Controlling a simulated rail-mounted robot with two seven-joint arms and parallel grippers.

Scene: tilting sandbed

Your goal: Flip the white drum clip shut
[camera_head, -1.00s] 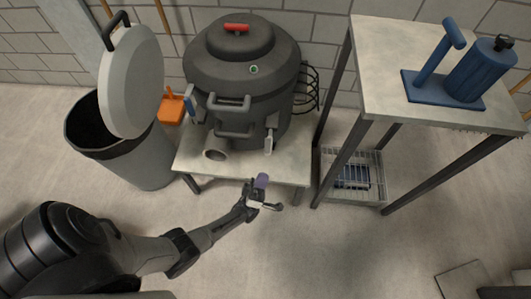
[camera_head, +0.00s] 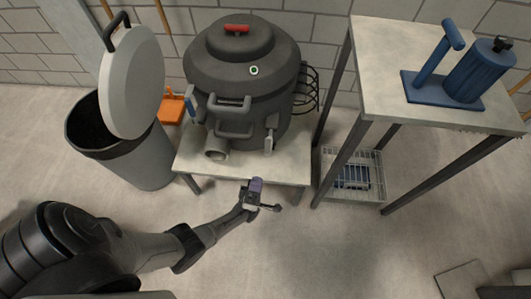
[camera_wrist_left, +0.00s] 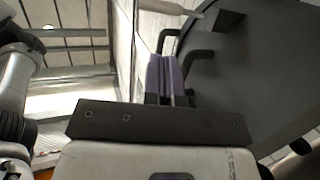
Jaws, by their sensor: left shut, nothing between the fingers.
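The dark grey drum (camera_head: 250,125) stands on a low pale table. The white drum clip (camera_head: 268,143) sits on the front right of its side, with its lever hanging down. My left gripper (camera_head: 256,182) is in front of and below the clip, near the table's front edge, apart from it. Its purple fingers are shut and empty, as the left wrist view also shows (camera_wrist_left: 167,76). The drum's dark side fills the right of that view; a pale piece at its top cannot be made out for sure. My right gripper is not in view.
A blue clip (camera_head: 191,104) is on the drum's left side, and a short pipe (camera_head: 216,154) sticks out at its lower front. A bin (camera_head: 137,163) with a raised lid stands left. A taller table (camera_head: 385,75) with a blue device stands right.

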